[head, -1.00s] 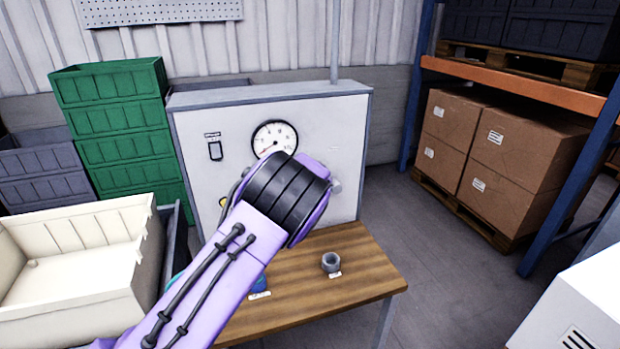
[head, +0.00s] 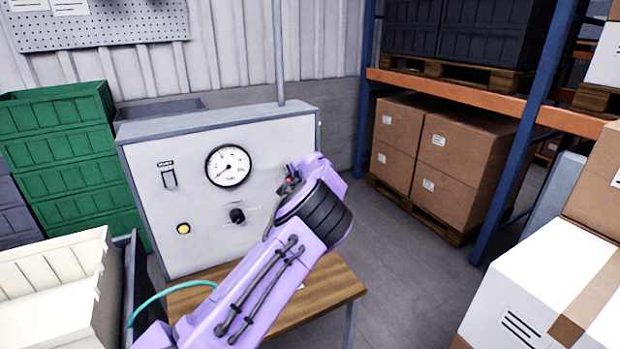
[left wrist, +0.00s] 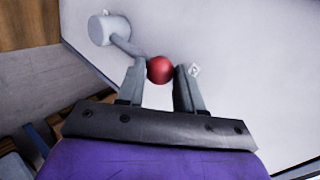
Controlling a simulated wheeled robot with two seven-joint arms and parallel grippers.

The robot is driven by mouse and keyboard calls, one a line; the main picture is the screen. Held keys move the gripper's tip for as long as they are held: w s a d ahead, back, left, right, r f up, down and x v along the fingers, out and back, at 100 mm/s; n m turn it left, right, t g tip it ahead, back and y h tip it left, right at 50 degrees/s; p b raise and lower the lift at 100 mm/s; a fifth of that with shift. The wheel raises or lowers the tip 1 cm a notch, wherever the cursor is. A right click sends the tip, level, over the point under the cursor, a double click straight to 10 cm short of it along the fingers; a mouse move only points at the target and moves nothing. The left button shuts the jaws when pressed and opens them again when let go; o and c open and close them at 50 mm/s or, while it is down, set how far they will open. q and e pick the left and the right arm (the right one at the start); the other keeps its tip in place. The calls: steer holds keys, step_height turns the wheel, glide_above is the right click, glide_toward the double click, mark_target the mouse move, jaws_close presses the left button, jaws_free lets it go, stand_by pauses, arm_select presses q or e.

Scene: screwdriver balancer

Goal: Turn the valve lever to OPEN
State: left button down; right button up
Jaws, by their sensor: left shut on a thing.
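The valve lever shows in the left wrist view as a grey rod (left wrist: 128,46) from a pale round hub (left wrist: 109,29) to a red ball knob (left wrist: 160,70). My left gripper (left wrist: 159,82) has its two fingers on either side of the red ball and is shut on it. The arm hides the hub and most of the lever there. My right gripper is not in view.
The panel carries a gauge (head: 228,166), a black knob (head: 237,215), a switch (head: 168,177) and a yellow button (head: 183,229). Green crates (head: 65,160) are at left, a white carton (head: 525,290) at right. Floor right of the panel is clear.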

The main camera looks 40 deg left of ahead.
arm_select(q)
steer(key=shift+s+f, duration=0.1)
steer(key=shift+f, duration=0.05)
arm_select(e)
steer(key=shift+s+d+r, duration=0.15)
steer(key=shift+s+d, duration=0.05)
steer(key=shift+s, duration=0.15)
arm_select(q)
steer(key=c, duration=0.9)
jaws_free()
steer(key=shift+o, duration=1)
steer(key=shift+w+a, duration=0.15)
steer(key=shift+w, duration=0.1)
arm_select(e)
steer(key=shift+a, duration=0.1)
arm_select(q)
steer(key=b+v, duration=0.4)
steer(key=v, duration=0.6)
steer(key=shift+d, duration=0.25)
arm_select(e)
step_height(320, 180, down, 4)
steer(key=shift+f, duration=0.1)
